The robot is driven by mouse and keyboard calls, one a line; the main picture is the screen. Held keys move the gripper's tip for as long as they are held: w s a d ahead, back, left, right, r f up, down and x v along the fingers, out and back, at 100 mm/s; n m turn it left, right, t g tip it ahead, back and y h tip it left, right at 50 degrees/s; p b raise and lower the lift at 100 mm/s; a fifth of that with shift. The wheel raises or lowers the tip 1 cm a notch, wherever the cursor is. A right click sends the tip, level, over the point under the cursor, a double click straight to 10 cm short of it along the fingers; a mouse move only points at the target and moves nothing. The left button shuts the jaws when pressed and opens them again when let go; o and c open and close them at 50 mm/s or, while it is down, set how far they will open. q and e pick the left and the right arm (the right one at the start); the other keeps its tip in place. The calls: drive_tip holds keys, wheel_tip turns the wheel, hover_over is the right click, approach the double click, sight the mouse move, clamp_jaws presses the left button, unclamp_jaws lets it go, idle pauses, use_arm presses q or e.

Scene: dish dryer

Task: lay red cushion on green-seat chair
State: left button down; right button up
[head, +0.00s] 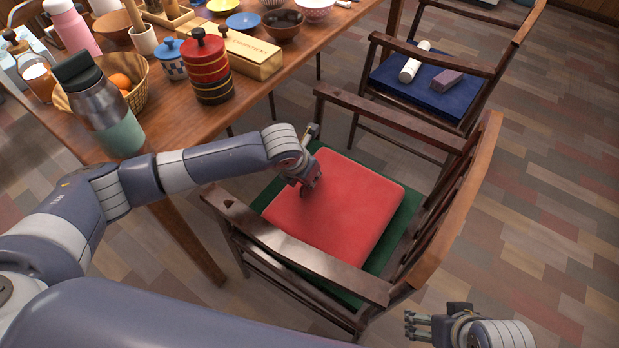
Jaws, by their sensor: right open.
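The red cushion (335,208) lies flat on the green seat (397,236) of the wooden armchair (452,215) in the middle of the head view. Green shows around its edges. My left gripper (311,187) is at the cushion's upper left part, close above or touching it; whether its fingers hold the cushion is unclear. My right gripper (410,326) is open and empty at the bottom right, in front of the floor and apart from the chair.
A blue-seat chair (425,84) behind carries a white roll and a purple block. Floor on the right is clear.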

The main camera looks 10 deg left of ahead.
use_arm(q)
drive_tip(key=c, duration=1.8)
unclamp_jaws()
drive_tip(key=shift+o, duration=0.2)
drive_tip(key=shift+r, duration=0.1)
use_arm(e)
drive_tip(key=shift+r, duration=0.1)
use_arm(q)
drive_tip(key=shift+s+r, duration=0.15)
drive_tip(key=shift+r, duration=0.15)
drive_tip(key=p+v, duration=0.1)
drive_tip(key=v, duration=0.2)
drive_tip(key=shift+p, duration=0.3)
drive_tip(key=shift+p+v, duration=0.3)
drive_tip(key=shift+v, duration=0.75)
drive_tip(key=p+v, duration=0.1)
drive_tip(key=v, duration=0.5)
use_arm(e)
drive_tip(key=x, duration=0.6)
drive_tip(key=shift+f+g, duration=0.3)
drive_tip(key=shift+f, duration=0.15)
use_arm(q)
drive_tip(key=shift+r+p, duration=0.15)
drive_tip(key=shift+p, duration=0.15)
use_arm(e)
drive_tip(key=shift+s+a, duration=0.1)
drive_tip(key=shift+s, duration=0.05)
